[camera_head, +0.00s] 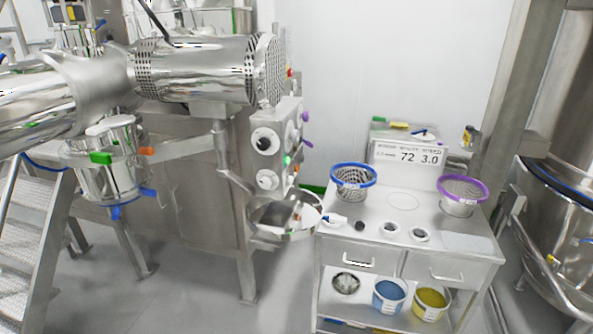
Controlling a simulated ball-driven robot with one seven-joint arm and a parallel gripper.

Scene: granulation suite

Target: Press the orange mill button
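A narrow steel control panel (280,130) sits under the cylinder's right end, with round white-ringed dials, a green button (287,160) and purple knobs (305,117). A small orange spot (296,167) shows at its right edge. I cannot tell which orange part is the mill button. My gripper is not in view.
A steel cart (470,243) at the right carries a blue-rimmed sieve (353,176), a purple-rimmed sieve (461,192) and a display reading 72 and 3.0 (408,155). A round steel pan (284,238) juts out below the panel. Steps (35,230) stand left. Grey floor (190,290) is open in front.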

